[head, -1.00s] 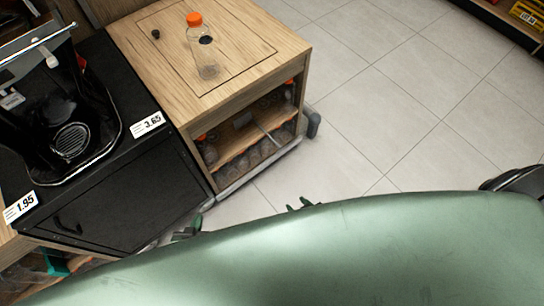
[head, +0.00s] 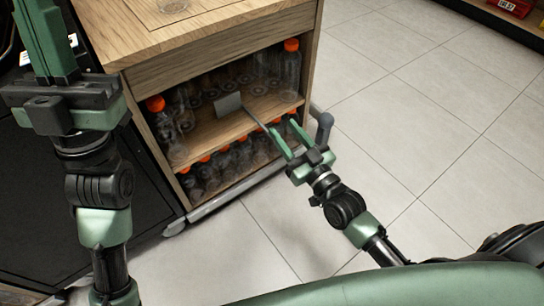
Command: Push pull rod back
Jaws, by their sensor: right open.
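The pull rod (head: 254,118) is a thin grey rod with a flat grey plate (head: 228,104) at its inner end. The plate stands among the bottles on the upper shelf of the wooden cabinet (head: 205,55). The rod slants out of the open front toward my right gripper (head: 283,127). That gripper is open at the cabinet front, its fingers pointing toward the shelf near the rod's outer part. Contact with the rod cannot be told. My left gripper (head: 45,40) is raised at the upper left, seen side-on, with its fingertips cut off or unclear.
Clear bottles with orange caps (head: 290,65) fill both shelves. A grey bumper post (head: 324,124) stands at the cabinet's right corner, close to my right gripper. The tiled floor (head: 420,130) to the right is clear.

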